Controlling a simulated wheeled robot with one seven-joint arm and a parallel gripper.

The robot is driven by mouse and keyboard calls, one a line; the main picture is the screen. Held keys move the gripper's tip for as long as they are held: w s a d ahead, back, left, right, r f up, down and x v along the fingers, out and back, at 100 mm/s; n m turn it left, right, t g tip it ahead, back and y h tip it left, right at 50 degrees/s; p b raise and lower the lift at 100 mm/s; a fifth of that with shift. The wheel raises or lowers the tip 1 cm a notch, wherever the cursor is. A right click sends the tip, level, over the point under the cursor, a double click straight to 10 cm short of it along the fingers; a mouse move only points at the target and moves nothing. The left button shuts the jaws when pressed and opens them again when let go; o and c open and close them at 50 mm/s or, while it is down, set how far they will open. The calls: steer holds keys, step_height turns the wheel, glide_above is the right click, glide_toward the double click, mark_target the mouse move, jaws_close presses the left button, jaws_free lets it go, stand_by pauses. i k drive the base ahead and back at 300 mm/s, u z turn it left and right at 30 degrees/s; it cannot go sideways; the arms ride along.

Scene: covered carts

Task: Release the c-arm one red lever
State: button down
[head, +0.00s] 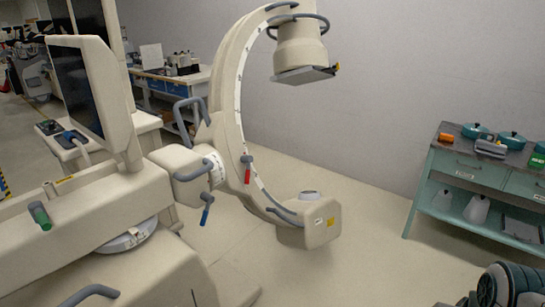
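The cream C-arm (223,90) stands in the middle of the head view. A lever with a grey upper part and a red lower end, the red lever (247,174), hangs downward at the inner side of the C-arm's curve. A blue-ended lever (206,214) hangs lower and to its left. A green-ended lever (40,214) is on the cream body at the far left. My gripper is not in view; only dark parts of my arm show at the bottom right, well away from the red lever.
A teal cart (470,178) with pots and small items stands at the right. A monitor (92,92) rises at the left. A bench (170,77) with blue drawers stands behind. The floor (365,235) between the C-arm and teal cart is clear.

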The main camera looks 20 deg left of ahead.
mark_target(248, 159)
steer(key=u, duration=0.4)
steer(key=i, duration=1.5)
steer(key=u, duration=0.45)
